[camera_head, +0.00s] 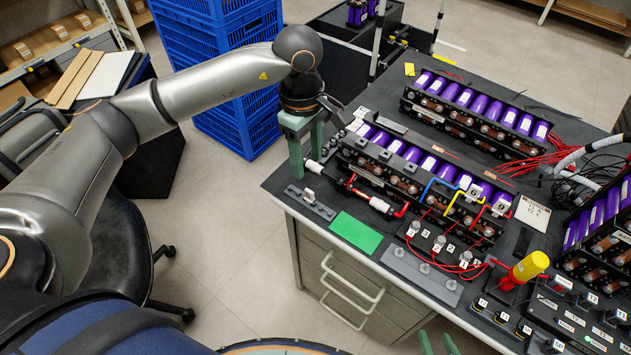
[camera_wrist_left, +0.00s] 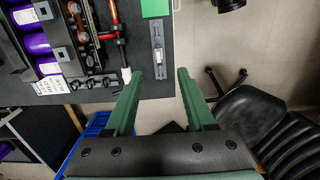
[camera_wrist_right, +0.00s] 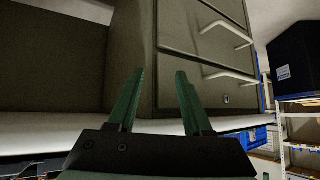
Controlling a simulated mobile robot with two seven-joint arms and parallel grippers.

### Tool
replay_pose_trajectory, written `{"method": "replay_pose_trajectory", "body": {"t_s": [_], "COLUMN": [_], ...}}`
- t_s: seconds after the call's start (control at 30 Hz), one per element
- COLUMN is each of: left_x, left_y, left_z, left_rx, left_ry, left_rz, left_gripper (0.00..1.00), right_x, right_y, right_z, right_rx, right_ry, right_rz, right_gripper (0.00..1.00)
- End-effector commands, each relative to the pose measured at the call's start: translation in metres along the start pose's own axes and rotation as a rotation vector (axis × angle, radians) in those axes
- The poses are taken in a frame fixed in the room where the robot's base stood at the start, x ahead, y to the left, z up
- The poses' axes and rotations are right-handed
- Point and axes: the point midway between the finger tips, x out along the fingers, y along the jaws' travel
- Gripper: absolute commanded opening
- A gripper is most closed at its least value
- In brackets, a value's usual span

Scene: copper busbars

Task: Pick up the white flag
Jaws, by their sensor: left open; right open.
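No plain flag shape stands out. A small white upright piece (camera_head: 308,195) sits on a grey bar (camera_head: 318,208) near the table's left corner; the bar also shows in the left wrist view (camera_wrist_left: 157,35). A white cylindrical end (camera_head: 315,167) of a red-and-copper bar lies close by, and it shows beside one finger in the left wrist view (camera_wrist_left: 126,75). I cannot tell which is the flag. My left gripper (camera_head: 308,160) is open, empty, pointing down at this corner. My right gripper (camera_head: 436,343) is open and empty at the bottom edge, before the drawers (camera_wrist_right: 205,45).
Purple battery modules (camera_head: 430,165) with red, blue and yellow wires fill the middle of the dark table. A green pad (camera_head: 355,232) lies near the front edge. Blue crates (camera_head: 225,70) stand behind my left arm.

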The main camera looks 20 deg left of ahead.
Motion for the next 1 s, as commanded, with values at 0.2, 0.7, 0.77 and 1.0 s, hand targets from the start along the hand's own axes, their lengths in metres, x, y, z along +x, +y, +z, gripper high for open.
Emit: {"method": "replay_pose_trajectory", "body": {"t_s": [0.2, 0.7, 0.77, 1.0], "left_x": [0.017, 0.079, 0.088, 0.118], "left_y": [-0.001, 0.001, 0.001, 0.002], "left_z": [-0.015, -0.011, -0.008, -0.006], "left_rx": [0.003, 0.004, 0.004, 0.002], "left_ry": [0.057, 0.052, 0.050, 0.051], "left_rz": [-0.006, -0.003, -0.003, -0.001], "left_gripper": [0.55, 0.55, 0.55, 0.55], "right_x": [-0.001, -0.002, -0.003, -0.003], "right_y": [0.000, 0.001, 0.001, 0.001], "right_z": [0.001, -0.001, -0.001, -0.001], "right_rx": [0.001, 0.001, 0.001, 0.001], "right_ry": [-0.003, -0.001, -0.001, 0.000], "right_rz": [0.001, 0.002, 0.003, 0.004], "right_gripper": [0.50, 0.50, 0.50, 0.50]}}
